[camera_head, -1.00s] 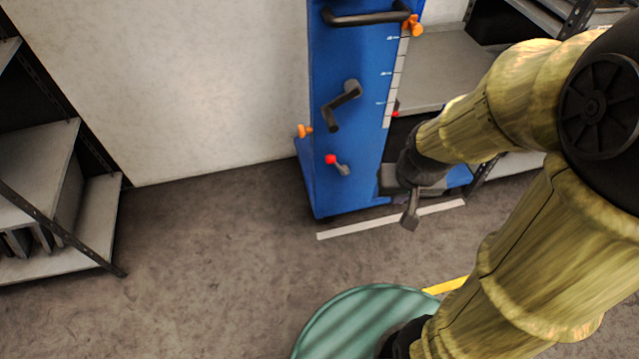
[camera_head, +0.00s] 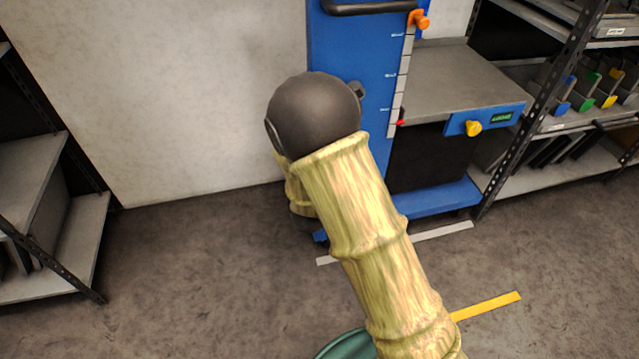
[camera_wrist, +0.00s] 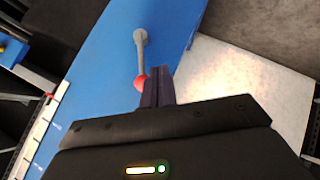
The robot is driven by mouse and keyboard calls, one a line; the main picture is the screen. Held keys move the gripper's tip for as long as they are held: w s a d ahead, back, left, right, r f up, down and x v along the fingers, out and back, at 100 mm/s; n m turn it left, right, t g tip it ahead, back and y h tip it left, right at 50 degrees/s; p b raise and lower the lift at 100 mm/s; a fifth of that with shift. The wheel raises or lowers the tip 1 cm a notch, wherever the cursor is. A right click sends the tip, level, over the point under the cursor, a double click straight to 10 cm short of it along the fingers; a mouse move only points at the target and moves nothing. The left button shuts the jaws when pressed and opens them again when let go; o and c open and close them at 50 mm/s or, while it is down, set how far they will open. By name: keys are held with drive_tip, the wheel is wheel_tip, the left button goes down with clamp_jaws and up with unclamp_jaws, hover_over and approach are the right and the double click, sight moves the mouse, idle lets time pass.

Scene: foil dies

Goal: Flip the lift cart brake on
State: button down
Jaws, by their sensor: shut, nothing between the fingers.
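The lift cart (camera_head: 350,45) is a blue upright column with a grey platform (camera_head: 460,80) on its right. Its brake lever (camera_wrist: 140,50), a grey arm with a red ball (camera_wrist: 140,82) at its end, shows on the blue face in the wrist view. My arm hides the lever in the head view. My gripper (camera_wrist: 158,72) is shut and empty, its dark fingertips right beside the red ball, on its right in the wrist view. I cannot tell whether they touch it. The head view does not show the fingers.
A black push handle (camera_head: 370,8) and an orange knob (camera_head: 421,22) are high on the cart. A yellow knob (camera_head: 472,128) is on the platform front. Shelving stands at left (camera_head: 75,225) and right (camera_head: 555,95). Grey floor (camera_head: 210,270) is open at front left.

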drive_tip(key=s+a+f+n+t+h, duration=0.3)
drive_tip(key=s+a+n+t, duration=0.1)
drive_tip(key=a+n+t, duration=0.4)
drive_tip(key=shift+s+f+n+t+h, duration=0.2)
drive_tip(key=shift+n+t+h, duration=0.25)
drive_tip(key=shift+n, duration=0.25)
drive_tip(key=shift+a, duration=0.1)
drive_tip(key=d+b+x, duration=0.1)
drive_tip(key=b+x, duration=0.1)
drive_tip(key=x, duration=0.4)
drive_tip(key=s+d+b+x, duration=0.1)
drive_tip(key=b+x, duration=0.1)
drive_tip(key=x, duration=0.5)
drive_tip(key=shift+d+r+b, duration=0.3)
drive_tip(key=shift+d+b, duration=0.05)
drive_tip(key=shift+b, duration=0.05)
drive_tip(key=shift+r+p, duration=0.2)
drive_tip(key=shift+p, duration=0.15)
